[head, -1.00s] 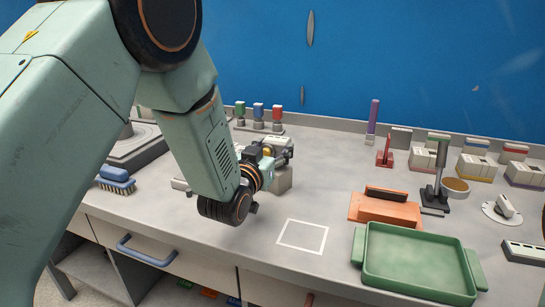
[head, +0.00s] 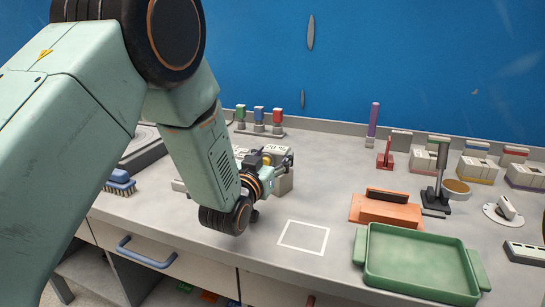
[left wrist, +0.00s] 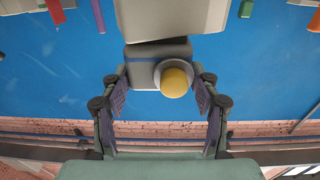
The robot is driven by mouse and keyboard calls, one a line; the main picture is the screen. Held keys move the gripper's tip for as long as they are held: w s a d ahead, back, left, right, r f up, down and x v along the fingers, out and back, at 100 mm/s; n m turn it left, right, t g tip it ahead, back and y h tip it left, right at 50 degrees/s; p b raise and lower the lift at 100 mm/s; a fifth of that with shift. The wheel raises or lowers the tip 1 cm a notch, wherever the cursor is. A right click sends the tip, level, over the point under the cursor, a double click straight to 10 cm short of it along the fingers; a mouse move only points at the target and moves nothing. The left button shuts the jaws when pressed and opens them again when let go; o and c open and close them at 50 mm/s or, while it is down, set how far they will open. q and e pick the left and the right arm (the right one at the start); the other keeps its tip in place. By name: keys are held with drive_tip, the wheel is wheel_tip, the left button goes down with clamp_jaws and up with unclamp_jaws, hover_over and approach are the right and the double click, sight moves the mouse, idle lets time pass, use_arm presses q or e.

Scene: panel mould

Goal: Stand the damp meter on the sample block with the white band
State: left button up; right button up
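My left gripper (head: 277,161) is low over the sample blocks, left of the middle of the bench. The dome also shows small in the head view. A pale sample block (left wrist: 172,15) is close at the meter's dark end; I cannot tell whether they touch. In the head view the blocks (head: 284,183) are partly hidden by my arm. I cannot make out a white band. My right gripper is out of view.
A white square outline (head: 303,237) marks clear bench in front. A green tray (head: 415,265) and an orange block (head: 385,209) are to the right, with several small boxes behind. A blue brush (head: 119,182) is at left. Colored-top posts (head: 259,118) stand behind.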

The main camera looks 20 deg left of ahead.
use_arm(q)
drive_tip(key=o, duration=0.3)
drive_tip(key=shift+s+f, duration=0.15)
drive_tip(key=shift+f, duration=0.6)
drive_tip(key=shift+o, duration=0.2)
drive_tip(key=shift+r+p, duration=0.4)
drive_tip(key=shift+r, duration=0.1)
drive_tip(key=shift+s+f, duration=0.1)
drive_tip(key=shift+s, duration=0.1)
drive_tip(key=s+p, duration=0.1)
drive_tip(key=s, duration=1)
drive_tip(key=shift+a+r, duration=0.4)
drive_tip(key=shift+a, duration=0.05)
drive_tip(key=shift+w, duration=0.1)
